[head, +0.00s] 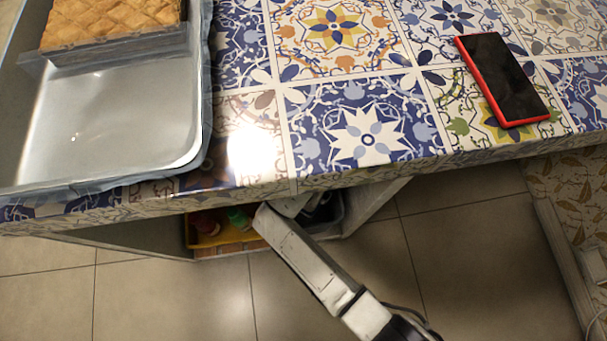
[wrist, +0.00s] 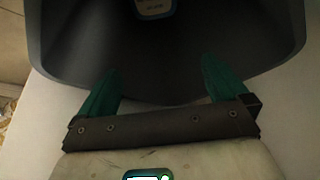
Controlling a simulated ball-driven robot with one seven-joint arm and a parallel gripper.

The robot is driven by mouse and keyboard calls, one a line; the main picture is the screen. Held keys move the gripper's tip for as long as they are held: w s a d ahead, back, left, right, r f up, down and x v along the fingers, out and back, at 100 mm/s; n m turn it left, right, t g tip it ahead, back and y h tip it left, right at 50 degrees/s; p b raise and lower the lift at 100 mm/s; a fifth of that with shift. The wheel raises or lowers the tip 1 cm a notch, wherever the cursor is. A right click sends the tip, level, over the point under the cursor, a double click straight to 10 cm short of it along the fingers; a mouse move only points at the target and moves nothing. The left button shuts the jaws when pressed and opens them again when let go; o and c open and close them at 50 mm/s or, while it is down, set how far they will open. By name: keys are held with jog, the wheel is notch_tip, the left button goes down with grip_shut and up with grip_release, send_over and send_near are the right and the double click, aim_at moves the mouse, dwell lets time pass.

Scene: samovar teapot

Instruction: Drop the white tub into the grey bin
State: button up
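The grey bin (wrist: 62,40) fills the upper part of the wrist view, with its dark inside facing the camera. In the head view only a grey piece of it (head: 333,226) shows under the table, beside my arm. My gripper (wrist: 160,78) is at the bin's near rim, with its two green fingers spread wide and nothing between them. A small pale object with a blue edge and print (wrist: 154,7) lies inside the bin at the top edge of the wrist view. It may be the white tub, but it is cut off. In the head view the tabletop hides my gripper.
A yellow bin (head: 228,238) with red and green items stands left of the grey bin under the table. The tiled tabletop (head: 365,130) overhangs both. On it are a metal tray (head: 110,130) with pastry (head: 110,22) and a red-edged phone (head: 503,80).

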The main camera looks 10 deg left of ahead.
jog(key=shift+r, duration=0.1)
jog(key=p+v, duration=0.4)
jog(key=v, duration=0.6)
jog(key=shift+r, duration=0.3)
jog(key=shift+s, duration=0.15)
